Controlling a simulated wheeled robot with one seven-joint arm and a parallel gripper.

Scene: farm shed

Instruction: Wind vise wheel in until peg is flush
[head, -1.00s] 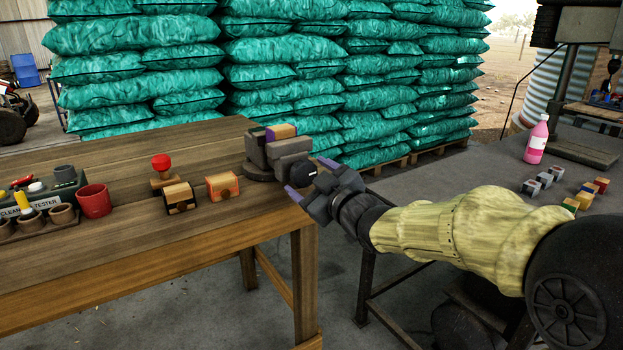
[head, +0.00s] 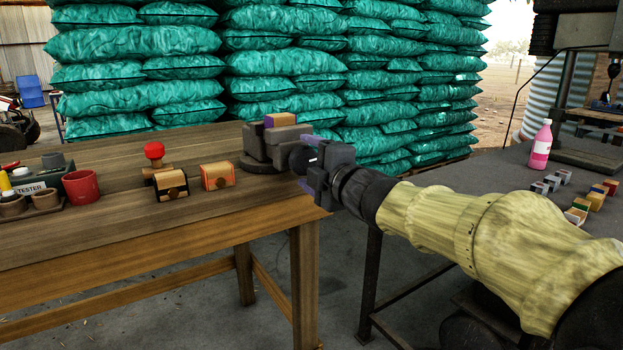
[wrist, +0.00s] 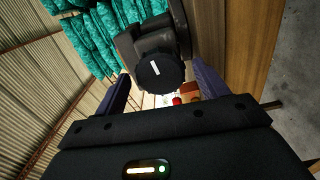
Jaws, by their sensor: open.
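The grey vise (head: 259,158) stands at the right end of the wooden bench, with a tan-and-purple block (head: 281,119) held at its top. Its dark round wheel (head: 300,157) faces my gripper (head: 309,164). In the wrist view the wheel (wrist: 160,73) shows a white mark, slightly tilted from upright. My gripper (wrist: 163,90) is open, its purple fingers to either side of the wheel. I cannot tell whether they touch it. No peg standing out of the block can be made out, so whether it is flush is unclear.
Two small wooden boxes (head: 217,176), a red-knobbed wooden piece (head: 154,151), a red cup (head: 81,187) and a tester (head: 52,177) stand left of the vise. A grey table (head: 490,210) with a pink bottle (head: 541,146) and small blocks is at right.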

